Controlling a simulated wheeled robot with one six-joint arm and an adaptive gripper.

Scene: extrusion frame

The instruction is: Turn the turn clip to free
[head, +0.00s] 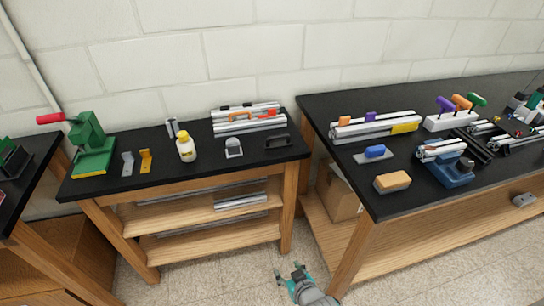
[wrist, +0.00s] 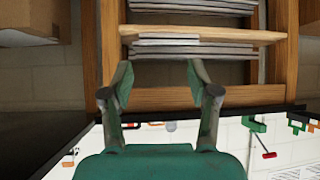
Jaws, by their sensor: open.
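My gripper (head: 289,271) is low over the floor in front of the gap between the two benches, open and empty. In the wrist view its two fingers (wrist: 160,78) are spread with nothing between them, facing the bench's wooden shelves. I cannot tell for sure which piece is the turn clip at this size. Small orange and red pieces sit on the aluminium extrusions (head: 240,126) at the back of the left bench. Orange and purple pieces sit on another extrusion group (head: 362,132) on the right bench. My gripper is well apart from both.
The left bench (head: 205,172) also bears a green press (head: 93,150), a white bottle (head: 186,148) and brackets. The right bench (head: 335,106) bears a blue vise (head: 456,174), a wooden-backed brush (head: 393,182) and coloured-handled tools. Open floor (head: 215,278) lies in front.

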